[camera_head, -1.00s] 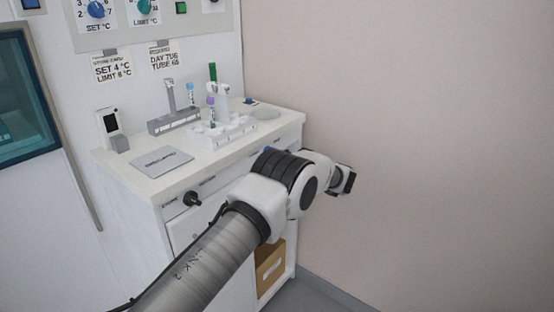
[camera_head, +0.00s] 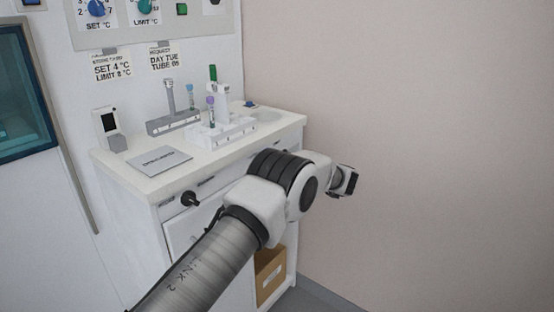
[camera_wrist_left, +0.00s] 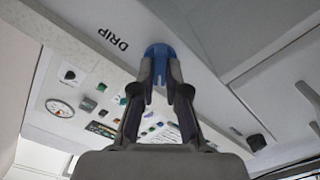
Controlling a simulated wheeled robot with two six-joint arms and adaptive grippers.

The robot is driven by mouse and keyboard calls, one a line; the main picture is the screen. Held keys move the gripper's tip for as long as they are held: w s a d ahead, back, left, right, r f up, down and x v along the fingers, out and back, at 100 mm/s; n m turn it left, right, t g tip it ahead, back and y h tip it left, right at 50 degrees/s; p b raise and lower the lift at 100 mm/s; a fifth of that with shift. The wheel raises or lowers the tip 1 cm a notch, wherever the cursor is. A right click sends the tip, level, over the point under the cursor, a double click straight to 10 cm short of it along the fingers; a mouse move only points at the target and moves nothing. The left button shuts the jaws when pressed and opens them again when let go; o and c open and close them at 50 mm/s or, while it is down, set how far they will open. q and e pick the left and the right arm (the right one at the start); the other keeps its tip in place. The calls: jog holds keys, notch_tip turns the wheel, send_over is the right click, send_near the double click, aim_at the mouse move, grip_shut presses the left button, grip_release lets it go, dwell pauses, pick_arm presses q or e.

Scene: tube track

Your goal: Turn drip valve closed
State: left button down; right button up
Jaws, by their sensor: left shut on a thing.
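In the left wrist view, a blue knob-like piece (camera_wrist_left: 160,52) sits at the tips of my left gripper (camera_wrist_left: 161,72). The gripper is shut on it, one finger on each side. The printed word DRIP (camera_wrist_left: 113,38) is on the pale surface just left of it. The fingers hide part of the blue piece, so its exact turn cannot be told. In the head view, my arm comes up from the bottom left and ends right of the counter; its fingertips and the held piece cannot be made out there. My right gripper is not in view.
A black knob (camera_head: 190,198) juts from the counter front. The wall on the right is bare.

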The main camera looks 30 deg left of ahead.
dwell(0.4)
pick_arm(q)
jog(key=c, duration=1.2)
grip_release()
jog(key=d, duration=0.8)
jog(key=s+d, duration=0.1)
jog(key=d, duration=0.3)
